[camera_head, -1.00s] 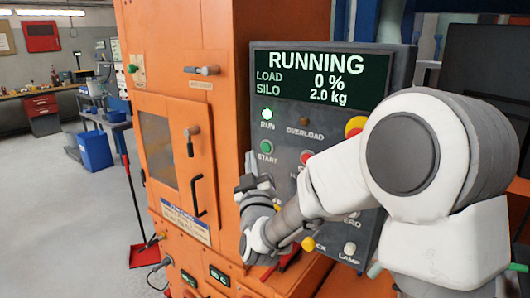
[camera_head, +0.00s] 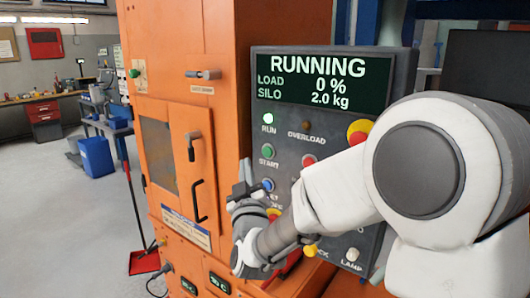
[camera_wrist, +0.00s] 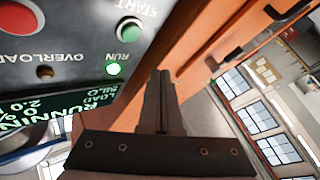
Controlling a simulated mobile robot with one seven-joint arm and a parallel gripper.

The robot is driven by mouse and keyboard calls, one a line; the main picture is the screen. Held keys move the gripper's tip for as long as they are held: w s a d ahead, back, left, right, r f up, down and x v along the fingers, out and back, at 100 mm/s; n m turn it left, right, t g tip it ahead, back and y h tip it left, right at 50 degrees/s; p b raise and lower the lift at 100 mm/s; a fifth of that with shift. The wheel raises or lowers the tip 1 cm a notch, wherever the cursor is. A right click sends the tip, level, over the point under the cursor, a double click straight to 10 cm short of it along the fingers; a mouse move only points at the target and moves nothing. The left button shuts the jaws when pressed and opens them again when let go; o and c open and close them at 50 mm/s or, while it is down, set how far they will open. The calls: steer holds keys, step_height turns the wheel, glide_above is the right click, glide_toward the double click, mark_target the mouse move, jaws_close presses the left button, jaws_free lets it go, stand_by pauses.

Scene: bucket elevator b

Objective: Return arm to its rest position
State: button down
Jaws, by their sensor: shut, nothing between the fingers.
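My gripper (camera_head: 240,192) is at the left edge of the dark control panel (camera_head: 397,62), in front of the orange machine (camera_head: 185,35). In the wrist view its fingers (camera_wrist: 164,84) are shut together with nothing between them. My white and grey arm is bent and covers the lower right of the panel. The panel screen (camera_head: 322,80) reads RUNNING, load 0 %, silo 2.0 kg. The RUN lamp (camera_head: 268,118) is lit, above the green START button (camera_head: 267,151). In the wrist view the panel appears upside down, with the green button (camera_wrist: 129,30) and lit lamp (camera_wrist: 113,70).
The orange door (camera_head: 165,165) with its black handle (camera_head: 199,201) is left of my gripper. A red dustpan (camera_head: 144,262) stands on the floor at left. A blue bin (camera_head: 96,157) and workbench are further back. The grey floor between is mostly clear.

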steer(key=s+d+f+m+g, duration=0.2)
steer(key=s+d+g, duration=0.3)
steer(key=s, duration=0.5)
steer(key=s+d+f+m+g+h+p, duration=0.1)
steer(key=s+d+g, duration=0.4)
steer(key=s, duration=0.5)
steer(key=s+d+f+m+g+h, duration=0.1)
steer(key=s+d+f+m+g, duration=0.2)
steer(key=s, duration=0.8)
steer(key=d+g, duration=0.2)
steer(key=d, duration=0.2)
steer(key=shift+f+m+g+p, duration=0.3)
steer(key=shift+p, duration=0.1)
steer(key=shift+s+d, duration=0.1)
steer(key=shift+d, duration=0.05)
